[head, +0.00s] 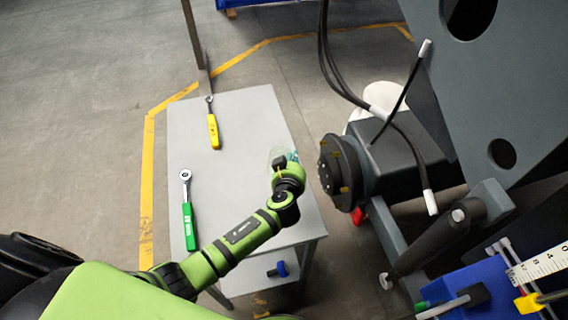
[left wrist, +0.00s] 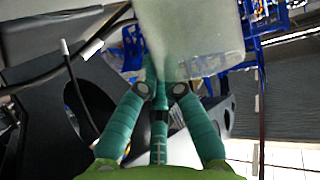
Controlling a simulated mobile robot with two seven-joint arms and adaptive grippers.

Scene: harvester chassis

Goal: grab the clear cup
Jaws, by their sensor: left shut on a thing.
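The clear cup (left wrist: 190,35) fills the upper middle of the left wrist view, see-through and greenish grey. My left gripper (left wrist: 160,88) has its teal fingers shut on the cup, with the fingertips against its side. In the head view the cup (head: 275,153) shows as a small pale outline by my left gripper (head: 288,162), over the right part of the grey table (head: 235,110). The gripper and wrist partly hide it there. I cannot tell whether the cup's base touches the table. My right gripper is not in view.
A yellow-handled tool (head: 213,131) and a green-handled ratchet (head: 188,225) lie on the table's left part. A blue-handled object (head: 279,270) is on the lower shelf. The chassis with its hub (head: 340,172) and hanging hoses stands close on the right.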

